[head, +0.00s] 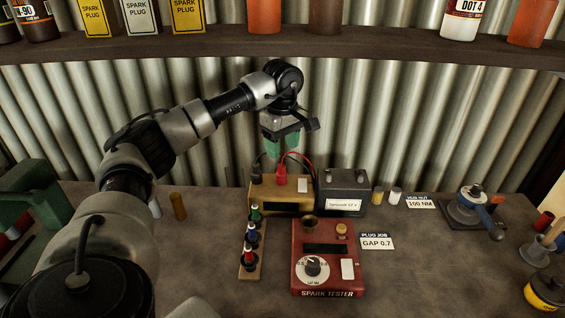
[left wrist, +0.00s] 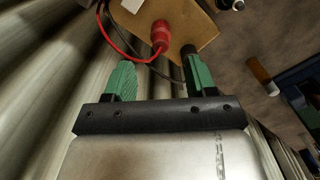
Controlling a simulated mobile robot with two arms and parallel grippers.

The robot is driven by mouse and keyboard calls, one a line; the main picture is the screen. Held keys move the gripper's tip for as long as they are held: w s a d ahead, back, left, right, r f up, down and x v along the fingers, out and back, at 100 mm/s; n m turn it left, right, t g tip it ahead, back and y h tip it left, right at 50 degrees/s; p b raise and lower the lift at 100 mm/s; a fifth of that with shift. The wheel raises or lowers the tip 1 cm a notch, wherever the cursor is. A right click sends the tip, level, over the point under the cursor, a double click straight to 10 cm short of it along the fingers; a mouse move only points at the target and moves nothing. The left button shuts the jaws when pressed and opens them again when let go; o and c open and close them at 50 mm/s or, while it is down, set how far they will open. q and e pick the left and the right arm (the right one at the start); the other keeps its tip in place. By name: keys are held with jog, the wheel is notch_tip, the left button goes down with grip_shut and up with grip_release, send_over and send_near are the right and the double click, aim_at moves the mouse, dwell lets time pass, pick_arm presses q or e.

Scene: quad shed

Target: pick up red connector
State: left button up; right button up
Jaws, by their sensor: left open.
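The red connector (head: 281,176) stands on top of the tan box (head: 262,206), with a red cable looping from it toward the right. In the left wrist view the red connector (left wrist: 160,36) shows beyond the fingertips, between their lines. My left gripper (head: 279,150) is open and empty, with green fingers pointing down just above the connector. Its fingers also show in the left wrist view (left wrist: 158,75), spread apart. The connector appears clear of both fingers. The right gripper is in neither view.
A black connector (head: 257,175) stands left of the red one. A dark grey box (head: 343,191) stands right of the tan box. In front are the red spark tester (head: 325,258) and a rack (head: 251,263) of spark plugs. A shelf (head: 220,44) runs above.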

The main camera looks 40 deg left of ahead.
aim_at(281, 165)
pick_arm(q)
jog(key=shift+s+d+f, duration=0.1)
jog(key=shift+s+f, duration=0.1)
jog(key=shift+f, duration=0.65)
jog(key=shift+f+p, duration=0.35)
jog(key=shift+p, duration=0.1)
jog(key=f, duration=0.2)
jog(key=f+p, duration=0.1)
jog(key=shift+w+a+f, duration=0.15)
jog(key=shift+a+f, duration=0.1)
jog(key=shift+f, duration=0.55)
jog(key=shift+c, duration=0.2)
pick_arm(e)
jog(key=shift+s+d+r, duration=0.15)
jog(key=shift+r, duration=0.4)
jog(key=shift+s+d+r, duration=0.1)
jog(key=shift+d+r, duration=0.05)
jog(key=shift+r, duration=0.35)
pick_arm(q)
grip_shut()
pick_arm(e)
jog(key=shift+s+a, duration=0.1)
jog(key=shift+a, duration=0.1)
